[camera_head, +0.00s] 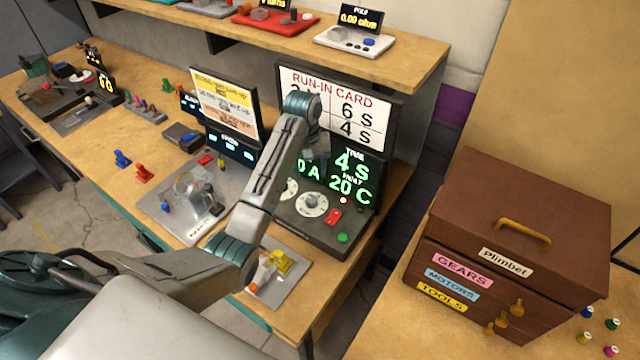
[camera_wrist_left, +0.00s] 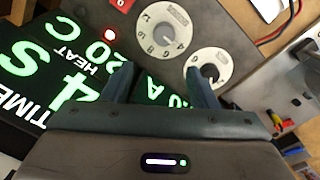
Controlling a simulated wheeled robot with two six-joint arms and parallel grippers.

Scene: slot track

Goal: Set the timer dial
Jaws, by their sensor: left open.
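The timer unit is a dark box (camera_head: 318,229) with two white dials. The nearer dial (camera_head: 311,205) shows a pointer knob; the other dial (camera_head: 290,188) is partly hidden by my arm. Its screen (camera_head: 352,172) reads TIME 4 S, HEAT 20 C and 0 A. My left gripper (camera_head: 316,158) hangs above the unit in front of the screen. In the left wrist view its jaws (camera_wrist_left: 160,88) are open and empty. One dial (camera_wrist_left: 165,28) lies beyond the jaws; the other dial (camera_wrist_left: 208,66) is partly covered by the right-hand finger.
A run-in card (camera_head: 350,106) behind the screen shows 6 S and 4 S, its left part hidden. A red switch (camera_head: 333,216) and green button (camera_head: 343,238) sit beside the dials. A brown chest (camera_head: 515,220) stands right. A shelf (camera_head: 400,62) runs above.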

